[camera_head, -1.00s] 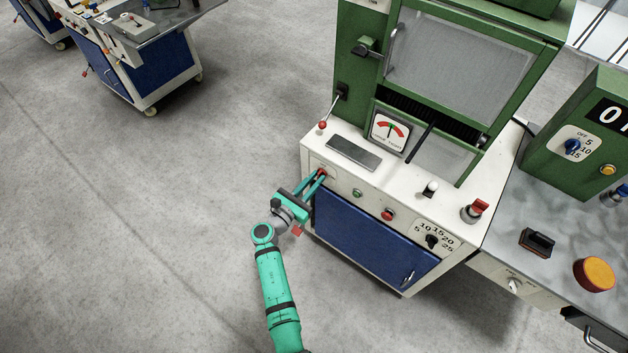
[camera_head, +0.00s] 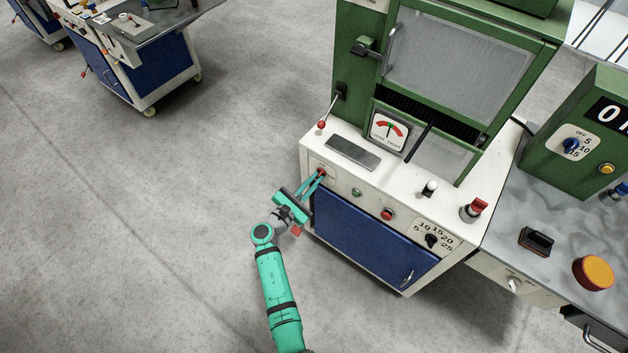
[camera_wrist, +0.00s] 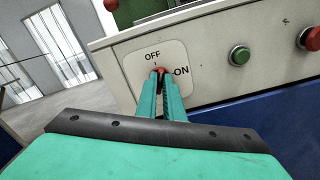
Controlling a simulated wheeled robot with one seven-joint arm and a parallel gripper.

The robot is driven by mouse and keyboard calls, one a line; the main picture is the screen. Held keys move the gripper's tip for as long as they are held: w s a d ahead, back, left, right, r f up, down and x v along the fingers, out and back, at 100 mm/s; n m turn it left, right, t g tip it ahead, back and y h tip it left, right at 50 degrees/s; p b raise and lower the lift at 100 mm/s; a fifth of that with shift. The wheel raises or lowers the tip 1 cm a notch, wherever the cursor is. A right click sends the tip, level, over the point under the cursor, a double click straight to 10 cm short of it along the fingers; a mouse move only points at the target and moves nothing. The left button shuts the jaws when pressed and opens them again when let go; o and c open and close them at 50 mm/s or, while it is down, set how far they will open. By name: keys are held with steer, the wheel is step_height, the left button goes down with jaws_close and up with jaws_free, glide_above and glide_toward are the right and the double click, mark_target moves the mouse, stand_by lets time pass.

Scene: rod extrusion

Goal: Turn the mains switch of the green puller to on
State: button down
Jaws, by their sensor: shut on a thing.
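The green puller (camera_head: 352,70) has a white front panel with a red mains switch (camera_wrist: 160,73) at its left end. In the wrist view the switch sits on a pale plate (camera_wrist: 136,64) marked OFF above and ON to the right. My gripper (camera_head: 319,175) reaches the panel from the front left. Its two green fingers (camera_wrist: 162,84) are shut on the red switch knob, which shows only as a small red part between the fingertips. The fingers cover most of the knob, so I cannot tell exactly which mark it points to.
Right of the switch on the same panel are a green button (camera_head: 357,193) and a red button (camera_head: 387,214). A red-tipped lever (camera_head: 322,125) stands above. A blue door (camera_head: 365,237) lies below. Open floor (camera_head: 180,230) is at the left.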

steer(key=m, duration=1.2)
steer(key=shift+s+f+m, duration=0.1)
steer(key=shift+f+m, duration=0.2)
steer(key=shift+m, duration=0.1)
stand_by(0.3)
steer(key=c, duration=1.9)
jaws_free()
steer(key=shift+o, duration=0.2)
steer(key=v, duration=1)
steer(key=shift+s+a, duration=0.15)
steer(key=shift+s, duration=0.15)
